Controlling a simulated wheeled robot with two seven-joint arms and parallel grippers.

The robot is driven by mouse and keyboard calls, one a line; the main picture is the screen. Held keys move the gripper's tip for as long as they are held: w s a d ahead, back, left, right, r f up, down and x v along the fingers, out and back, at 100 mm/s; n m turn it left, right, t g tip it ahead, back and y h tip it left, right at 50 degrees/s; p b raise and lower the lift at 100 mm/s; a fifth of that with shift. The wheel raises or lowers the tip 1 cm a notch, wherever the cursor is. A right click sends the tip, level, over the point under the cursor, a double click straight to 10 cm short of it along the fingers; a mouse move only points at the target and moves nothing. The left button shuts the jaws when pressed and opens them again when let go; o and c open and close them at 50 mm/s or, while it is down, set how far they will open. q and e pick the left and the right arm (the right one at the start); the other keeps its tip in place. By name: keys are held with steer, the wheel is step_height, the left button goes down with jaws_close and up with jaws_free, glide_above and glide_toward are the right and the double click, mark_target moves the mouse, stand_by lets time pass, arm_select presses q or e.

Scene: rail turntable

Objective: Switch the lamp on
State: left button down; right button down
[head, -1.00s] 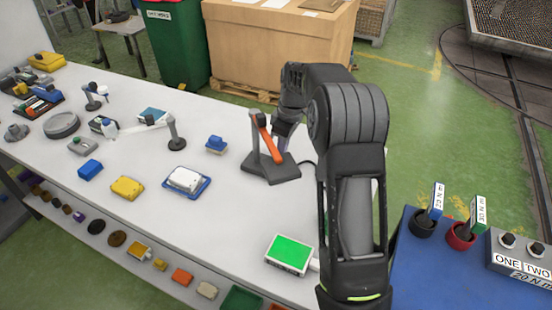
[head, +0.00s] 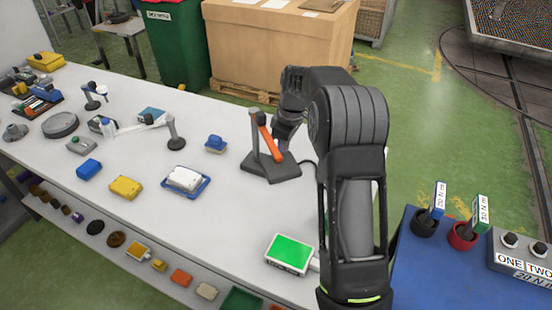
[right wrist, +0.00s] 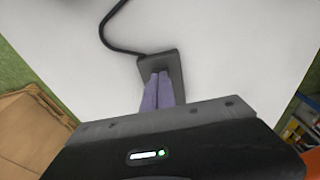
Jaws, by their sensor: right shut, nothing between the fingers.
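A dark grey stand (head: 281,173) with upright posts and an orange lever (head: 271,146) stands near the table's far edge. A black cable runs from its right side. No lit lamp is clearly recognisable. My right gripper is mostly hidden behind its wrist and the lever in the head view. In the right wrist view my right gripper (right wrist: 158,76) shows purple fingers, shut and empty, tips over a dark grey plate (right wrist: 175,65) with a black cable (right wrist: 104,28). I cannot tell whether they touch it. My left gripper is out of view.
A green-topped box (head: 289,252) lies near the table's front edge. A white box on a blue tray (head: 204,188), a yellow block (head: 125,187) and several other items fill the left. A cardboard crate (head: 270,45) stands beyond the table, a blue cabinet (head: 425,270) at right.

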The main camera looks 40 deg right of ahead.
steer(key=shift+f, duration=0.25)
steer(key=shift+r, duration=0.15)
steer(key=shift+r+p, duration=1.65)
steer(key=shift+r, duration=0.85)
steer(key=shift+r+p, duration=0.45)
steer(key=shift+r, duration=0.5)
steer(key=shift+f, duration=0.1)
